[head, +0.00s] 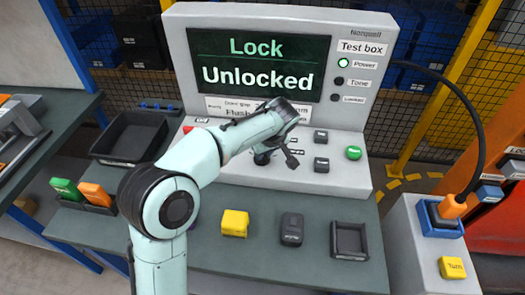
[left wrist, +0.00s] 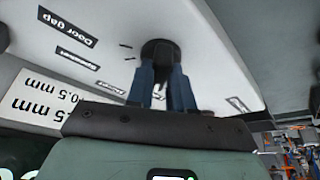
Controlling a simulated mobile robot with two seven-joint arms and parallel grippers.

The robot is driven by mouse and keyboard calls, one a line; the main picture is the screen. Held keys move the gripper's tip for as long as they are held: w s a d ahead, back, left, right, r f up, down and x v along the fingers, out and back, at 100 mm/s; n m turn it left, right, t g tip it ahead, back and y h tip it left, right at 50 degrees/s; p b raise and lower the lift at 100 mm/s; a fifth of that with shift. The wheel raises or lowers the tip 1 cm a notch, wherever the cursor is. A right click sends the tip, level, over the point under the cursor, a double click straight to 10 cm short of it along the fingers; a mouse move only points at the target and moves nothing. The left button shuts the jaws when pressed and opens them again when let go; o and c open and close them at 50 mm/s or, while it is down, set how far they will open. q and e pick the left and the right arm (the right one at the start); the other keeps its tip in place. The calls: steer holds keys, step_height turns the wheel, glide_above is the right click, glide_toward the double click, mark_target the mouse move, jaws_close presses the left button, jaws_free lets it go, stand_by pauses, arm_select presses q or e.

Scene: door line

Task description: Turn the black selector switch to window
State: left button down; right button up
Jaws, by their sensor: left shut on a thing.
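The black selector switch (left wrist: 160,48) is a round dark knob on the sloped light panel of the test box (head: 330,178). In the head view the switch (head: 262,158) is mostly hidden behind my left gripper (head: 272,148). In the left wrist view the two blue fingers of my left gripper (left wrist: 162,78) are closed on the knob. Small labels stand around the knob; one reads Door gap (left wrist: 68,26). The knob's pointing direction is hidden. The screen (head: 258,65) reads Lock, Unlocked. My right gripper is not in view.
Dark buttons (head: 321,150) and a green button (head: 353,153) sit right of the switch. A yellow block (head: 235,223), a dark block (head: 291,229) and a small black tray (head: 349,240) stand in front. A black tray (head: 128,138) lies left.

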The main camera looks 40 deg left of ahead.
arm_select(q)
steer(key=n, duration=0.2)
steer(key=shift+w+d+r+n+g+p, duration=0.1)
steer(key=shift+w+n+g+p, duration=0.1)
steer(key=shift+n+g+p, duration=0.15)
steer(key=shift+w+n+g+y+p, duration=0.1)
steer(key=shift+n+g+y+p, duration=0.35)
steer(key=shift+n, duration=0.7)
steer(key=shift+h, duration=0.25)
steer(key=c, duration=1)
jaws_free()
steer(key=p+v, duration=0.2)
steer(key=v, duration=1.1)
steer(key=shift+w+d+p, duration=0.15)
steer(key=shift+w+p, duration=0.05)
steer(key=shift+p, duration=0.15)
